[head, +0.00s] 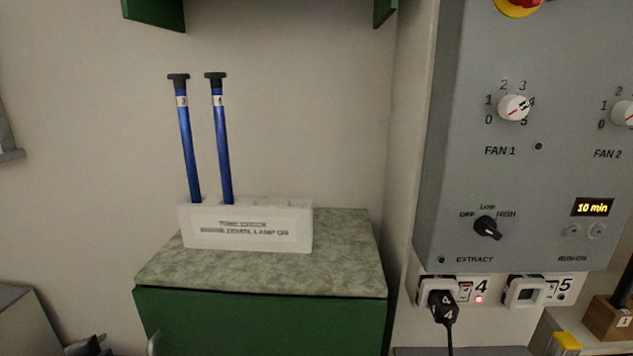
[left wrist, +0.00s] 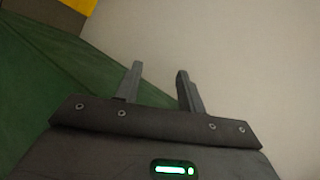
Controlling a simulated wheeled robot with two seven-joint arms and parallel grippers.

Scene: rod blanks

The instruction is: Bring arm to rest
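My left gripper (left wrist: 160,69) shows in the left wrist view with its two fingers apart and nothing between them. Beyond the fingers are a green surface (left wrist: 60,100) and a plain pale wall. A dark shape (head: 88,346) at the bottom left edge of the head view may be part of my left arm, but too little shows to tell. My right gripper is in neither view. Two blue rods (head: 190,150) (head: 222,150) with black caps stand in a white labelled holder (head: 248,228), leaning slightly.
The holder stands on a mottled green-grey top (head: 345,260) of a green cabinet (head: 260,325). A grey control panel (head: 540,180) with knobs is at the right, sockets below it, a black plug (head: 443,306) in socket 4. A wooden block (head: 608,319) is at the right edge.

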